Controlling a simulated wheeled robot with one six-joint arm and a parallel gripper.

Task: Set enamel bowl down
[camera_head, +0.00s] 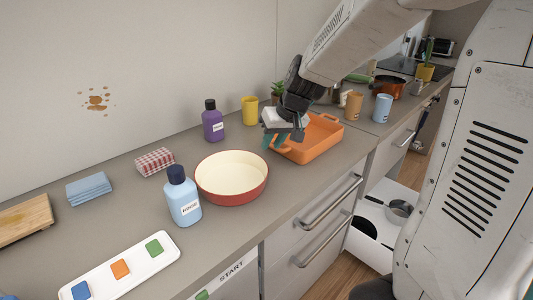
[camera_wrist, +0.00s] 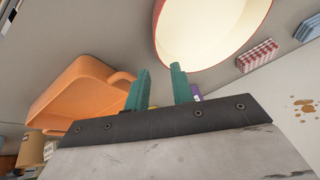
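The enamel bowl (camera_head: 232,190), red outside and cream inside, sits upright on the grey counter between the blue bottle and the orange tray. It also shows at the top of the wrist view (camera_wrist: 205,30), partly cut off by the frame edge. My gripper (camera_head: 275,140) is above the counter, between the bowl and the orange tray, at the bowl's far right side. In the wrist view its two teal fingers (camera_wrist: 160,82) stand apart with nothing held between them. The fingers look clear of the bowl's rim, though the exact gap is hard to tell.
An orange tray (camera_head: 312,148) is right of the bowl. A blue bottle (camera_head: 183,200) stands close on its left, and a purple bottle (camera_head: 212,122) and yellow cup (camera_head: 249,109) behind. A white tray with coloured blocks (camera_head: 99,284) lies front left. An open drawer (camera_head: 378,222) is below right.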

